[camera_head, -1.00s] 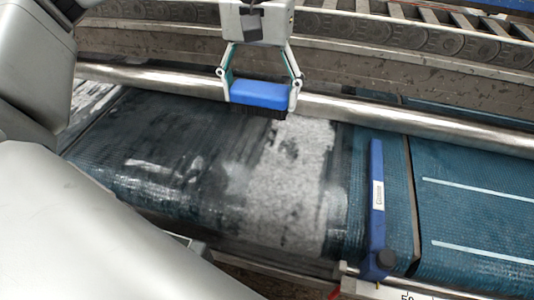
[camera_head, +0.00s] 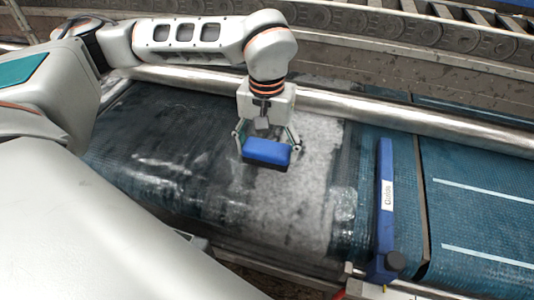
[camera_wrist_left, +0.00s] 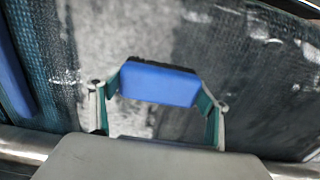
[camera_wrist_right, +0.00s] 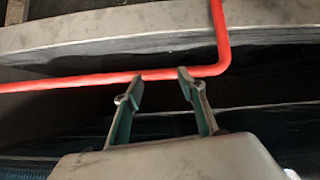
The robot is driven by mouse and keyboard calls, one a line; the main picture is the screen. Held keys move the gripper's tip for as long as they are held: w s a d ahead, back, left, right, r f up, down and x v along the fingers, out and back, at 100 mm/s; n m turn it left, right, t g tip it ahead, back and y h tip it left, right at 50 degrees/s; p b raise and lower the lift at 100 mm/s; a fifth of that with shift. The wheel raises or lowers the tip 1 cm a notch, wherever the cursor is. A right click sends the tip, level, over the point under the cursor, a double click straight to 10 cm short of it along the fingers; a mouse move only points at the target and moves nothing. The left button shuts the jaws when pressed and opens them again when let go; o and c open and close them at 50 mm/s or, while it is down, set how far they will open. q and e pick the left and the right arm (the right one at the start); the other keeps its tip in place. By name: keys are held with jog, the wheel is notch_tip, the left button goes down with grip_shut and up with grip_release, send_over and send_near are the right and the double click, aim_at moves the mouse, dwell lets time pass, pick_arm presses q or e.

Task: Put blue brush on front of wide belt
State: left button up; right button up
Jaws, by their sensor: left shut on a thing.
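The blue brush (camera_head: 266,152) has a blue block back and dark bristles. My left gripper (camera_head: 267,146) is shut on it, one finger at each end. It also shows in the left wrist view (camera_wrist_left: 158,84), with the bristles on the far side. The brush is over the middle of the wide teal belt (camera_head: 130,175), at the pale grey worn patch (camera_head: 300,205). I cannot tell whether the bristles touch it. My right gripper (camera_wrist_right: 160,75) shows only in its wrist view. Its fingers are apart, with nothing seen held between them.
A metal roller bar (camera_head: 350,103) runs behind the belt. A blue upright bar with a label (camera_head: 386,210) stands to the right, before another teal belt (camera_head: 480,215). A red rod (camera_wrist_right: 70,83) crosses close to my right fingertips.

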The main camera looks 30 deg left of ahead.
aim_at(267, 147)
pick_arm(q)
jog(key=shift+f, duration=0.85)
jog(key=shift+r, duration=0.1)
jog(key=o, duration=1.1)
jog(key=shift+f, duration=0.2)
jog(key=shift+o, duration=0.2)
notch_tip(267, 147, up, 12)
jog(key=shift+r+p, duration=0.2)
jog(key=shift+p, duration=0.3)
